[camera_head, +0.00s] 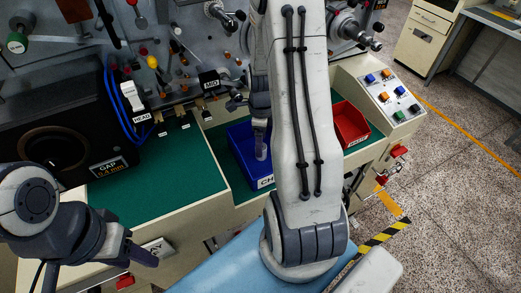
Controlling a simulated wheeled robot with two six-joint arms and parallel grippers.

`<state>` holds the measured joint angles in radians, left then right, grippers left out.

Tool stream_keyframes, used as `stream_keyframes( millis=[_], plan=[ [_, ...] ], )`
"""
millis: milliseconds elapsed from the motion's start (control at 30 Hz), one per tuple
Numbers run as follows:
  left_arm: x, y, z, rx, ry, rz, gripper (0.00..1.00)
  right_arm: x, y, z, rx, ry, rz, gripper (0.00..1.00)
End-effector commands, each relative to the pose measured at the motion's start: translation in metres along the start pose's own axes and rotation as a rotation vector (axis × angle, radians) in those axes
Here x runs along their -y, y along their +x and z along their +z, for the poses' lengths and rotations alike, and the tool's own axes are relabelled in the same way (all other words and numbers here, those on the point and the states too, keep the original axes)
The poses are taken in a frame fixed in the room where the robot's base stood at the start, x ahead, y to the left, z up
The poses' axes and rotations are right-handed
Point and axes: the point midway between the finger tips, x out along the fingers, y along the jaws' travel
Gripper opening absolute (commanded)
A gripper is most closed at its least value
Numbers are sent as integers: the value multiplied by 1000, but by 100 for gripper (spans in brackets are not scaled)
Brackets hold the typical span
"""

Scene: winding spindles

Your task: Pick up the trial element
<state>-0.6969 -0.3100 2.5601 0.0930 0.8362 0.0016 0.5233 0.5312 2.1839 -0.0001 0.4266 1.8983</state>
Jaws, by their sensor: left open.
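I cannot make out which thing is the trial element. A blue bin (240,165) with a partly hidden label starting "CH" sits on the green bench top, partly behind my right arm. My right gripper (261,150) reaches down over this bin; its fingers show only edge-on, and whether they hold anything is hidden. My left gripper (143,257) is open at the lower left, in front of the bench's front edge and away from the bins.
A red bin (351,124) stands right of my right arm, beside a button panel (387,90). A black box (55,130) labelled "GAP 0.4 mm" stands at the left. Small "HEAD" (141,118) and "MID" (210,83) signs stand behind. The green top (165,175) between is clear.

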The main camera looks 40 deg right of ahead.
Motion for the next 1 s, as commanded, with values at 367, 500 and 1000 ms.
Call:
stream_keyframes(
  millis=[367,500,1000],
  plan=[
    [-1,-10,0,0,-1,0,50,-1,32,1,0,0,-1,82],
    [-1,-9,0,0,-1,0,50,-1,32,0,0,0,-1,82],
    [-1,-9,0,0,-1,0,50,-1,30,1,1,0,-2,0]
  ],
)
